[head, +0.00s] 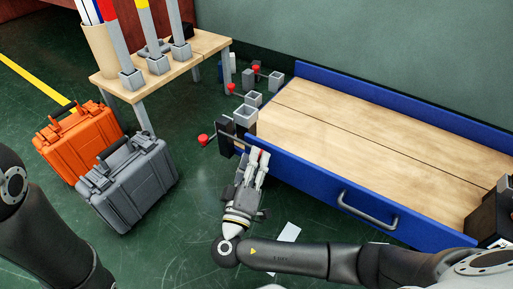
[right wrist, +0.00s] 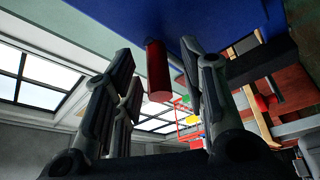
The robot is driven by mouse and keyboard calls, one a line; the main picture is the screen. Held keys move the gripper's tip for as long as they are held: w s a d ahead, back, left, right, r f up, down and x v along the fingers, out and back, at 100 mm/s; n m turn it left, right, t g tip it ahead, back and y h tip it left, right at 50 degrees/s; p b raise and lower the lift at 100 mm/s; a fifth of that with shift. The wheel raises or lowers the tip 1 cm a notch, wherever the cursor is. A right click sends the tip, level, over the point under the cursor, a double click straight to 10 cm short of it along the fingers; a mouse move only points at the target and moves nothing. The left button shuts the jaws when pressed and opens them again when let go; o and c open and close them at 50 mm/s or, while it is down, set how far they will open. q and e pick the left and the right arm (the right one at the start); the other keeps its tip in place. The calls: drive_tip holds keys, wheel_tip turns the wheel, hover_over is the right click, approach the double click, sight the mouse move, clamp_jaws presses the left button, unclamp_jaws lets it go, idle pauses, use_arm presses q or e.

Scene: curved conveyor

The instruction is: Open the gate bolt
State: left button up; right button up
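A red cylindrical knob (right wrist: 157,75), which looks like the bolt's handle, sticks out from a blue surface in the right wrist view. The blue-sided gate (head: 320,186) with a grey handle (head: 366,210) runs along the front of the wooden bed in the head view. My right gripper (head: 258,160) is at the left end of this blue side. In the right wrist view the right gripper (right wrist: 160,80) is open, with its fingers apart on either side of the red knob and gaps showing. The bolt's body is hidden. My left gripper is out of view; only its arm shows at left.
An orange case (head: 80,140) and a grey case (head: 128,185) stand on the floor at left. A small wooden table (head: 195,50) holds several posts. Red-knobbed levers (head: 204,139) stick out near the bed's left end. Floor around my right gripper is mostly clear.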

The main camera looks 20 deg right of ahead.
idle(0.3)
clamp_jaws()
